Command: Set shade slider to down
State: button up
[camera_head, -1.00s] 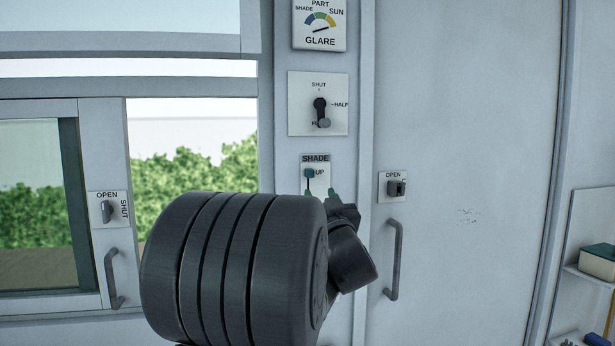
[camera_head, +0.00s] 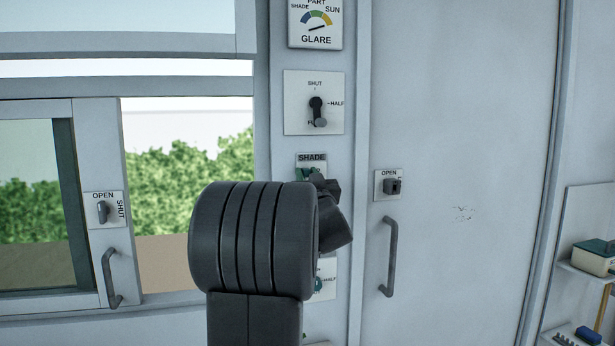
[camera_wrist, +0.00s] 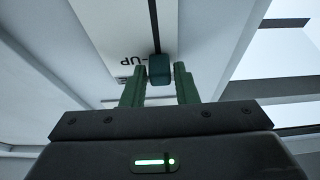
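The shade slider panel (camera_head: 312,157) is on the wall post, mostly hidden behind my arm in the head view. In the wrist view its teal knob (camera_wrist: 159,69) sits on a dark slot, level with the upside-down UP label, so the slider is at its up end. My gripper (camera_wrist: 160,80) has its two green fingers apart, one on either side of the knob, with narrow gaps that look free. In the head view the fingertips show just below the SHADE title. The lower part of the slot is hidden there.
Above the panel are a SHUT/HALF lever (camera_head: 317,110) and a glare dial (camera_head: 315,24). Another control panel (camera_head: 325,280) is partly hidden below. A door handle (camera_head: 389,257) and a latch (camera_head: 392,185) are to the right. A window latch (camera_head: 103,211) is to the left.

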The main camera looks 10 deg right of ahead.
grip_shut()
jog(key=shift+f, duration=0.1)
notch_tip(320, 180, down, 18)
jog(key=b, duration=1.5)
jog(key=shift+f, duration=0.2)
jog(key=shift+o, duration=2.2)
grip_release()
jog(key=b+v, duration=0.1)
jog(key=v, duration=1.2)
jog(key=shift+s+f, duration=0.15)
jog(key=shift+s, duration=0.25)
